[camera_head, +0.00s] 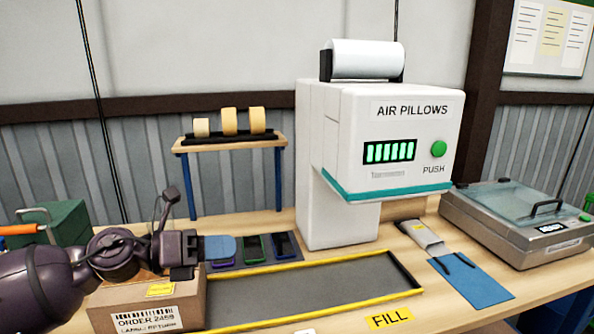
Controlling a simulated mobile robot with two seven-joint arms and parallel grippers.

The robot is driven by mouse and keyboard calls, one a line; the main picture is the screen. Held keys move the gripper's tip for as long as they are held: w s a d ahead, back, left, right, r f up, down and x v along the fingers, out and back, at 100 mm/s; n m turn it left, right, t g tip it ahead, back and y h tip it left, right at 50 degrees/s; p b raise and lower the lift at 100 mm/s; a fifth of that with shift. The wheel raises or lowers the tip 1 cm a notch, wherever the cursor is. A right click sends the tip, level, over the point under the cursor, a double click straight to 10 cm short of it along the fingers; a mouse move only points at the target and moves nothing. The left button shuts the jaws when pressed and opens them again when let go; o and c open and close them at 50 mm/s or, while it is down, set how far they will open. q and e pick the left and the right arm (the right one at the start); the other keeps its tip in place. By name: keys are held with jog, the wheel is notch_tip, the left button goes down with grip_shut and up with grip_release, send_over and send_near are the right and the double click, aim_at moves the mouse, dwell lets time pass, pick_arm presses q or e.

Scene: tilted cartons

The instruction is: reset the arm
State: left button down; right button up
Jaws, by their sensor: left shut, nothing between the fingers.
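My left arm comes in from the left, and its dark purple left gripper (192,248) hangs above the order carton. Its fingers are shut and I see nothing held. The cardboard carton (196,301) carries a white "ORDER 2458" label and a yellow sticker; my arm hides part of its top. A blue flat piece (220,248) shows just right of the fingertips, seemingly behind them; I cannot tell whether they touch. My right gripper is not in view.
A yellow-rimmed grey tray (310,287) lies right of the carton. Several phone-like items (254,247) lie on a dark mat behind it. The white air pillow machine (400,140) stands behind the tray. A blue pouch (472,282) and a lidded grey machine (520,222) are at right.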

pick_arm(q)
jog(key=a+f+n+t+y, duration=0.5)
jog(key=f+n, duration=0.4)
jog(key=n, duration=0.7)
jog(key=a+f+n+t+y, duration=0.5)
jog(key=f+n, duration=0.4)
jog(key=n, duration=0.6)
jog(key=s+a+f+n+g+y, duration=0.2)
jog(key=s+f+n, duration=0.3)
jog(key=s+f, duration=0.5)
jog(key=s+a+f+n+g+y, duration=0.2)
jog(key=s+a+f+n+y, duration=0.1)
jog(key=s+f, duration=0.8)
jog(key=s+n+y, duration=0.1)
jog(key=s+n, duration=0.1)
jog(key=s, duration=0.2)
jog(key=shift+f, duration=0.15)
